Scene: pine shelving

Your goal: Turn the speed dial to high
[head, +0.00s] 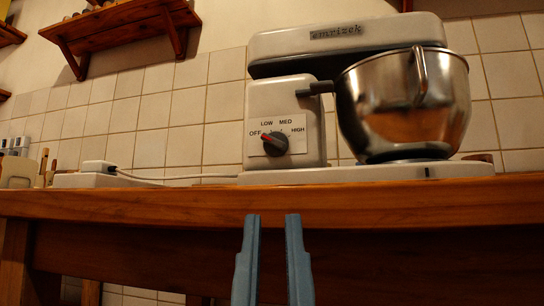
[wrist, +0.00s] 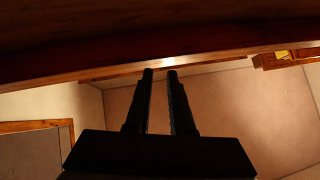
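The speed dial (head: 274,143) is a dark round knob with a red pointer on the front of a white stand mixer (head: 290,88). Its labels read OFF, LOW, MED and HIGH, and the red mark points up and left, between OFF and LOW. My gripper (head: 272,218) is in front of the counter's front edge, below the dial and apart from it. Its two blue-grey fingers are parallel with a gap between them and nothing held. In the wrist view the gripper (wrist: 160,73) shows dark fingers, apart, beneath the counter edge; the dial is not seen there.
The wooden counter (head: 400,207) runs across the view, its edge just beyond my fingertips. A steel bowl (head: 405,105) sits at the mixer's right. A white cable (head: 180,179) runs left from the mixer to a white box (head: 85,180). A wooden shelf (head: 125,25) hangs above.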

